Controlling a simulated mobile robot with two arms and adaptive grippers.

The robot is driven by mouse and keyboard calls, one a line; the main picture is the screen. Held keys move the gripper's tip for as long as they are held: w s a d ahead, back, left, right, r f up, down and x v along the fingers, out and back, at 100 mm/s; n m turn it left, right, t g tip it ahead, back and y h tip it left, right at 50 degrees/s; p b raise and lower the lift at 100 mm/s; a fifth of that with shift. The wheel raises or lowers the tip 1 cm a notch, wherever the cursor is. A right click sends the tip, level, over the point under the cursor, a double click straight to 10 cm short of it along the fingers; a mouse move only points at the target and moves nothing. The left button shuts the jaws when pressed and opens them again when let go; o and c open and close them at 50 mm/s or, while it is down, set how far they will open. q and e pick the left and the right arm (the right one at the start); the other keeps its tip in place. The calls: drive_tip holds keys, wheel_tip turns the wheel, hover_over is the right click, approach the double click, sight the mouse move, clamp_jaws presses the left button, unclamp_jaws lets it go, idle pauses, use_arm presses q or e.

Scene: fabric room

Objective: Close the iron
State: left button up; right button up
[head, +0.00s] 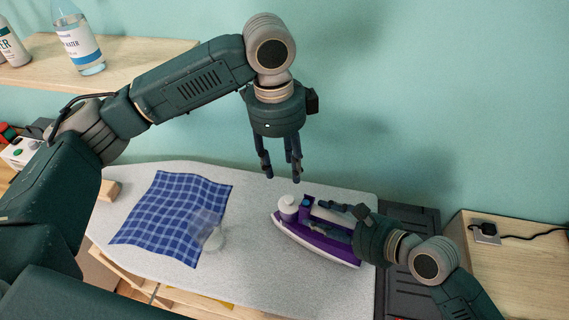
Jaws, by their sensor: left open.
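The purple and white iron (300,235) lies on the right part of the grey ironing board (262,272). A round white part (287,206) stands up at its left end. My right gripper (328,218) reaches in from the right, with its fingers over the iron's upper side and handle area. They cover part of the iron, and I cannot tell whether they grip it. My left gripper (280,172) is open and empty. It points down above the back of the board, up and left of the iron, and is apart from it.
A blue checked cloth (165,212) lies on the board's left half, with a clear cup (213,238) at its right edge. A shelf (130,50) holds a water bottle (80,45). A socket with a plugged cable (485,232) sits at the right.

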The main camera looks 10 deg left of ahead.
drive_tip(key=shift+o, duration=0.7)
drive_tip(key=shift+r, duration=0.1)
drive_tip(key=shift+d+r, duration=0.1)
drive_tip(key=shift+d, duration=0.05)
drive_tip(key=v, duration=1.1)
drive_tip(key=shift+s+d, duration=0.2)
drive_tip(key=shift+d, duration=0.05)
